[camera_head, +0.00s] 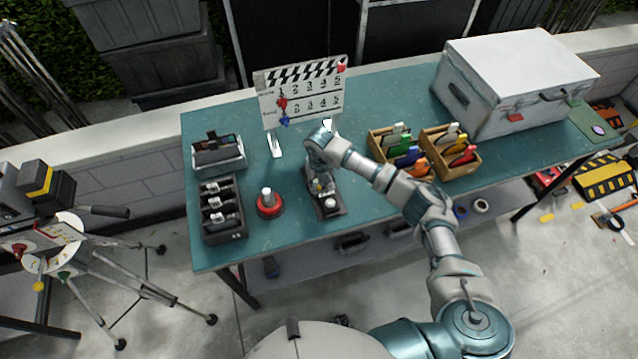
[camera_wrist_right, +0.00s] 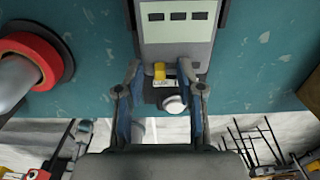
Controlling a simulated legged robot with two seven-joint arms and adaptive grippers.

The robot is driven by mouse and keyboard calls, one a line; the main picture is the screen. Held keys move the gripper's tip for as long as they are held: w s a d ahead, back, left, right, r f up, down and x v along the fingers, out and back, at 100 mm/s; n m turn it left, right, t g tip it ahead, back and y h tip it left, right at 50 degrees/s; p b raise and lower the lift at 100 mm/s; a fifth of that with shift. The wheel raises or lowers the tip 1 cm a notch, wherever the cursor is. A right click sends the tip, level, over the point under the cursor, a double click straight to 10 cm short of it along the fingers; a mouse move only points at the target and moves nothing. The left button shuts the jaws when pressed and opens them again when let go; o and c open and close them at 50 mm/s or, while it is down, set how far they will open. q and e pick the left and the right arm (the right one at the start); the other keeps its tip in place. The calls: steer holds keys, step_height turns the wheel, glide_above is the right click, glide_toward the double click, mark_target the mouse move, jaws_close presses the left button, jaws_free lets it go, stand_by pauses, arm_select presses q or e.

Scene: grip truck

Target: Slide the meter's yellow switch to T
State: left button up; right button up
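The meter (camera_head: 331,209) is a dark grey device near the front edge of the teal table, with a pale knob. In the right wrist view the meter (camera_wrist_right: 176,40) shows a grey face with three small dark windows. Its small yellow switch (camera_wrist_right: 159,70) sits below them, above a small white label that I cannot read surely and a round white knob (camera_wrist_right: 174,104). My right gripper (camera_wrist_right: 159,80) is open, its fingers on either side of the switch, with a gap to it visible. It also shows over the meter in the head view (camera_head: 321,184). My left gripper is not in view.
A red-based button (camera_head: 269,204) stands left of the meter, with a dark compartment tray (camera_head: 222,213) beyond it. A clapperboard (camera_head: 301,92) stands behind. Wooden boxes of coloured cards (camera_head: 402,158) and a white case (camera_head: 515,77) are to the right.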

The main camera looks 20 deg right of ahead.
jaws_close()
steer(key=shift+d, duration=0.1)
steer(key=shift+w+d, duration=0.1)
steer(key=shift+d, duration=0.75)
jaws_free()
step_height(320, 180, up, 12)
stand_by(0.5)
